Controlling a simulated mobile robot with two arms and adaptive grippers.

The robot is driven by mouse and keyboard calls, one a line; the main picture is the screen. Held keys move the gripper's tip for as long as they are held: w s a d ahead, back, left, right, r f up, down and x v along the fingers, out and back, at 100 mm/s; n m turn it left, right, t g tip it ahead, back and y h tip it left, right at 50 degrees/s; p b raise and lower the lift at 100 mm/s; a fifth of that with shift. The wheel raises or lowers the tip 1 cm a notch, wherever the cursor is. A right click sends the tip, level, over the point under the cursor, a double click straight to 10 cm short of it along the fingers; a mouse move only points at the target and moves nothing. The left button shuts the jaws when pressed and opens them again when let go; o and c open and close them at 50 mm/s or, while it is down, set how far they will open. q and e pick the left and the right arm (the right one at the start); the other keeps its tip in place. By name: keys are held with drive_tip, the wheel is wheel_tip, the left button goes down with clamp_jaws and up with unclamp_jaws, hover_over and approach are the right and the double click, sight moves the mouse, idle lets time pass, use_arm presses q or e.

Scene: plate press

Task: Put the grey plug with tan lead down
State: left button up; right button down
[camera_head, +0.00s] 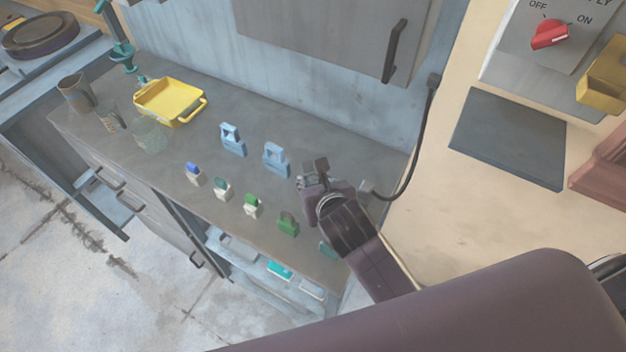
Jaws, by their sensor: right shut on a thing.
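My right gripper (313,177) is shut over the right part of the grey counter (240,185), to the right of two light-blue blocks. The held grey plug is mostly hidden by the dark fingers, and I cannot make out its shape. A thin tan line (408,272) shows along the edge of my right forearm; I cannot tell if it is the tan lead. I cannot tell whether the plug touches the counter. My left gripper is not in view.
Two light-blue blocks (276,158) and a row of small coloured pieces (251,205) stand left of the gripper. A yellow tray (171,100) is farther left. A small grey piece (370,190) with a dark cable (414,165) lies right of the gripper.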

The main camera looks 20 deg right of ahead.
drive_tip(key=c, duration=1.9)
unclamp_jaws()
drive_tip(key=shift+s+f, duration=0.15)
drive_tip(key=shift+f, duration=0.15)
drive_tip(key=o, duration=0.3)
drive_tip(key=shift+f, duration=0.15)
